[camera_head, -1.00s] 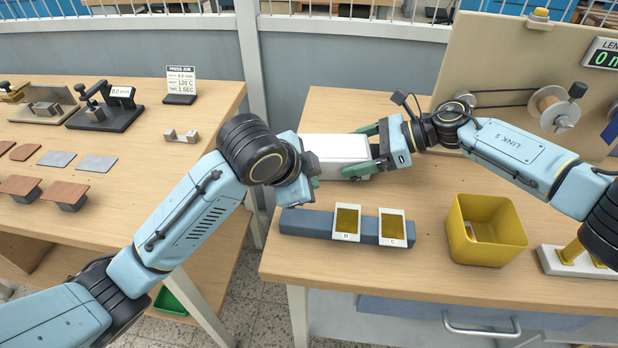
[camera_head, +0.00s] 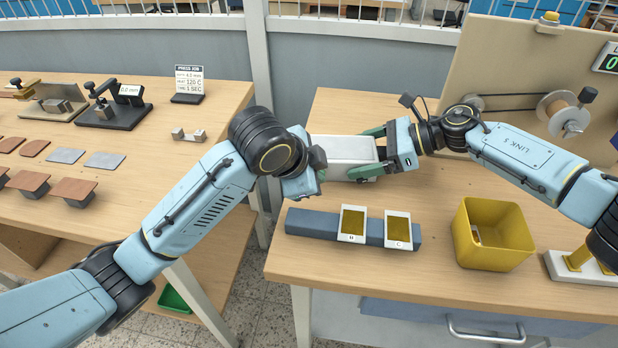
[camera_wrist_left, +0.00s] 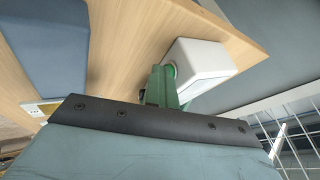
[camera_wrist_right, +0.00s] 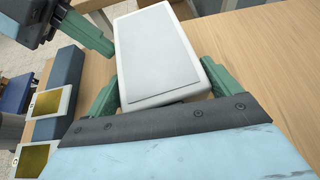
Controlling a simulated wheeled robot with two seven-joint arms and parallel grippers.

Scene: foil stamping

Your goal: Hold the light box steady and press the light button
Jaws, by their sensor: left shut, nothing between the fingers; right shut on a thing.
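The white light box (camera_head: 342,150) lies on the right table, and its pale top panel shows in the right wrist view (camera_wrist_right: 158,45). My right gripper (camera_head: 364,152) is shut on the box, with one green finger on each side at its right end. My left gripper (camera_head: 320,174) is shut and empty at the box's left end. Its closed green fingers point at the end wall in the left wrist view (camera_wrist_left: 168,78). A small green round part, perhaps the light button (camera_wrist_left: 170,70), shows at the fingertips and is mostly hidden. I cannot tell whether they touch it.
A blue-grey bar (camera_head: 318,222) with gold-faced cards B (camera_head: 352,223) and C (camera_head: 398,229) lies in front of the box. A yellow bin (camera_head: 492,240) stands to the right. A board with a spool (camera_head: 558,112) stands behind. Table between box and bar is clear.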

